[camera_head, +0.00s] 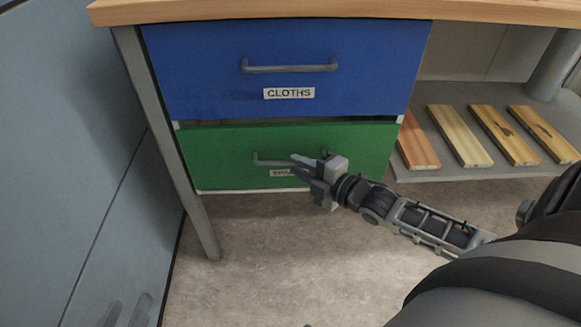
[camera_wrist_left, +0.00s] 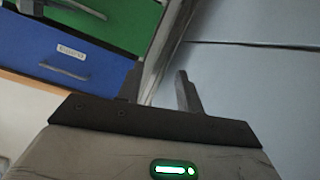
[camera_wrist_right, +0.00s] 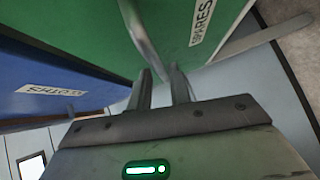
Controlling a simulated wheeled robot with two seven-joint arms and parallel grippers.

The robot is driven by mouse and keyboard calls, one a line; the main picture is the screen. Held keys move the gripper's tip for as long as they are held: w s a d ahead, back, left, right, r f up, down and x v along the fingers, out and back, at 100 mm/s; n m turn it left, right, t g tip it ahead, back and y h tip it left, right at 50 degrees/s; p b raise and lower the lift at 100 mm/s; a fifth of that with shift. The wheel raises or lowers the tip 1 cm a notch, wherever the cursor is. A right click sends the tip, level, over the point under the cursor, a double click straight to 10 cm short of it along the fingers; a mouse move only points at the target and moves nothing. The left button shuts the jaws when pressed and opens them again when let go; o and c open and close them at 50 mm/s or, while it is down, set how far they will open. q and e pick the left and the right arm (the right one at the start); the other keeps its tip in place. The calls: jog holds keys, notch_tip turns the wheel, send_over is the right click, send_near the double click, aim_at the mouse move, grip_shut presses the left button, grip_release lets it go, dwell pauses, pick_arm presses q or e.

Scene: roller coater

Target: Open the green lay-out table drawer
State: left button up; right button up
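The green drawer (camera_head: 225,150) is the lower drawer under the wooden table top, and its front looks closed. Its grey bar handle (camera_head: 270,162) is partly hidden by my right gripper (camera_head: 298,164), as is its white label (camera_head: 281,173). In the right wrist view the handle (camera_wrist_right: 143,35) runs down between the fingertips of my right gripper (camera_wrist_right: 161,72). These fingers are close together and look shut on the handle. My left gripper (camera_wrist_left: 160,75) shows in the left wrist view with its fingers apart and nothing between them. It is away from the drawers.
A blue drawer (camera_head: 290,75) labelled CLOTHS is directly above. A grey table leg (camera_head: 165,140) stands at the left, beside a grey-blue panel (camera_head: 60,150). Several wooden planks (camera_head: 455,135) lie on a shelf at the right. The floor (camera_head: 270,260) in front is clear.

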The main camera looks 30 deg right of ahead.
aim_at(290, 163)
jog(key=x, duration=0.3)
jog(key=shift+w+b, duration=0.15)
jog(key=shift+b, duration=0.2)
jog(key=shift+a, duration=0.1)
grip_shut()
pick_arm(q)
jog(key=shift+w+d+r+t, duration=0.15)
jog(key=shift+w+r+t, duration=0.05)
jog(key=shift+r+t, duration=0.25)
